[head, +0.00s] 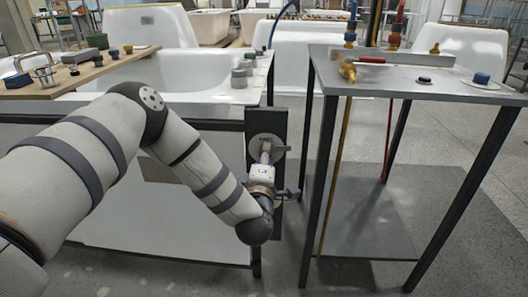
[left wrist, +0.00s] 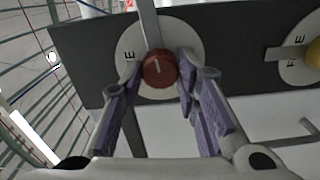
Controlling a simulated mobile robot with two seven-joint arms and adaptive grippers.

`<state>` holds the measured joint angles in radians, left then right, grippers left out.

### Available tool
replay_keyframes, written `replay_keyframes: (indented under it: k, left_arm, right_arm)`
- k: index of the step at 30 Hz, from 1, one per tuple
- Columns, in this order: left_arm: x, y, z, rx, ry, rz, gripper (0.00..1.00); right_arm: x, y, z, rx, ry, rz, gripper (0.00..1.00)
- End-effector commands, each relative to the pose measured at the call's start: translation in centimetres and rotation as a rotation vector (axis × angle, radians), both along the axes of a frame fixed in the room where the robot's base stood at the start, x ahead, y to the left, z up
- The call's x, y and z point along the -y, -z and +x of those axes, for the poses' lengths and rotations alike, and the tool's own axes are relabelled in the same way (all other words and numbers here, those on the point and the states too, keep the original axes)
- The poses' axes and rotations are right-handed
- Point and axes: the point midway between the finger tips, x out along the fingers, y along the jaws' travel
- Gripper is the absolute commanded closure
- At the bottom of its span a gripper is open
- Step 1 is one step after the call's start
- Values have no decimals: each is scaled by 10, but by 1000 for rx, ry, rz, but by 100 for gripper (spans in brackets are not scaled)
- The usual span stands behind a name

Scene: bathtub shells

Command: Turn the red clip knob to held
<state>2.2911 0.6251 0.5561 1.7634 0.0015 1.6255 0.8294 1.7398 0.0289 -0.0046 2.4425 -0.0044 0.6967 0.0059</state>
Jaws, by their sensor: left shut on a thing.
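The red clip knob (left wrist: 160,70) is round with a pale mark on its face and sits on a white round dial plate (left wrist: 192,45) on a dark panel (left wrist: 88,58). My left gripper (left wrist: 159,82) has its two purple-padded fingers on either side of the knob and is shut on it. A letter E shows on the plate to the left of the knob; the rest of the lettering is hidden by the fingers. In the head view my left gripper (head: 266,160) is at the panel on the tub's end, and the knob is mostly hidden. My right gripper is not in view.
A yellow knob (left wrist: 314,53) on a second plate is at the right edge of the wrist view. A metal table (head: 420,80) with fittings stands close to the right of the panel. A wooden board (head: 85,72) lies across the white tub (head: 185,68).

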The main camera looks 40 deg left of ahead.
Motion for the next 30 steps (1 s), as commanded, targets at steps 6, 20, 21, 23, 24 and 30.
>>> replay_keyframes:
  k: [6, 20, 21, 23, 24, 30]
  left_arm:
    - [-2, -5, 1, -35, -5, 76, 99]
    - [-2, -3, 1, -60, -5, 115, 99]
    - [-2, -3, 1, -60, -5, 115, 99]
    - [-2, -3, 1, -60, -5, 115, 99]
    - [-2, -3, 1, -60, -6, 116, 99]
    - [-2, -3, 1, -61, -4, 114, 51]
  right_arm:
    - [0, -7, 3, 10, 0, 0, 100]
    - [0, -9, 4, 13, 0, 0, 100]
    - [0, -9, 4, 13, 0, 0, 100]
    - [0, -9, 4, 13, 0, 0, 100]
    - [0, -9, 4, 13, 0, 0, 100]
    - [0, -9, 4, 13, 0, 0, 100]
